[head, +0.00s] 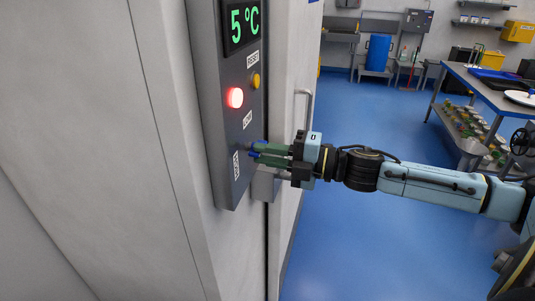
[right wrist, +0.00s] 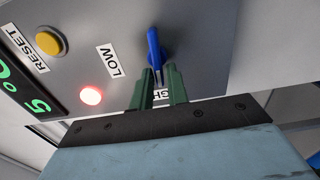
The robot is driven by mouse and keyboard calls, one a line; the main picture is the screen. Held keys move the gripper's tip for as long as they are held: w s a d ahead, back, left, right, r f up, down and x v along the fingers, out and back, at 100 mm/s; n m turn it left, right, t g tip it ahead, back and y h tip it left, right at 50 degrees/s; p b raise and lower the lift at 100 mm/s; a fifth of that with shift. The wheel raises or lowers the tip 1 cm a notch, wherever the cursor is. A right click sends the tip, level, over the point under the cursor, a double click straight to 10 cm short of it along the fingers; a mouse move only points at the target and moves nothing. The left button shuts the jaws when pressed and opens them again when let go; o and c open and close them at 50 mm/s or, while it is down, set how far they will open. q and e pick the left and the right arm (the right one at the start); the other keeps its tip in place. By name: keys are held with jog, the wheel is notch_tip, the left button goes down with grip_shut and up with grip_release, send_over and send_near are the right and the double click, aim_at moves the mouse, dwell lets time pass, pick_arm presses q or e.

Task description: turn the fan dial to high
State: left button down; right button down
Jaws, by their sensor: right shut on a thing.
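The fan dial (right wrist: 154,46) is a blue lever-like knob on a grey control panel (right wrist: 200,45). In the right wrist view it lies between a LOW label (right wrist: 112,60) and a partly hidden label ending in "GH" (right wrist: 162,95). In the head view the dial (head: 254,152) is a small blue piece low on the panel, mostly hidden by green fingers. My right gripper (head: 262,154) reaches in from the right and is shut on the dial; its fingers also show in the right wrist view (right wrist: 158,79). Which mark the dial points at is unclear. My left gripper is out of view.
Above the dial the panel carries a lit red lamp (head: 235,97), a yellow RESET button (head: 256,81) and a green 5 °C display (head: 243,24). A door handle (head: 305,105) stands out just right of the panel. Blue floor (head: 370,235) is open beyond.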

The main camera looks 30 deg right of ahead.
jog(key=shift+f, duration=0.1)
dwell(0.8)
jog(key=c, duration=1.4)
grip_release()
jog(key=shift+d, duration=0.1)
jog(key=p+v, duration=0.2)
jog(key=v, duration=1.1)
jog(key=shift+s+p, duration=0.2)
jog(key=shift+p, duration=0.1)
